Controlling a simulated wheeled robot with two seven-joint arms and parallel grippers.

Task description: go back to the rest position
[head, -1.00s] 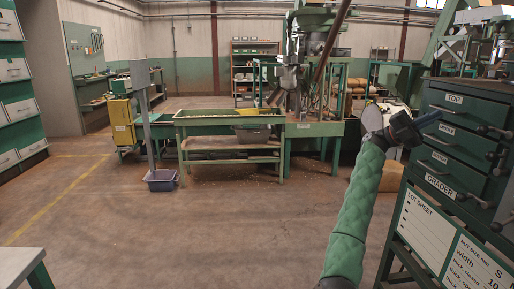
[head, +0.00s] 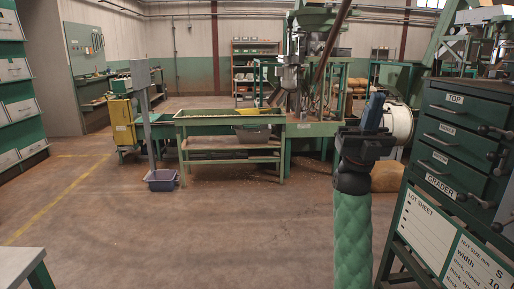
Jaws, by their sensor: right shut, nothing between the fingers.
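My right arm rises from the lower right in a green quilted sleeve. My right gripper (head: 374,112) is at its top, pointing up and away, left of the dark green grader cabinet (head: 462,127). It is shut and empty. It stands apart from the cabinet's drawer handles and overlaps a white round part behind it in the picture. My left gripper is out of view.
A lot sheet board (head: 425,222) leans below the cabinet. A table corner (head: 18,265) shows at lower left. The middle floor is clear.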

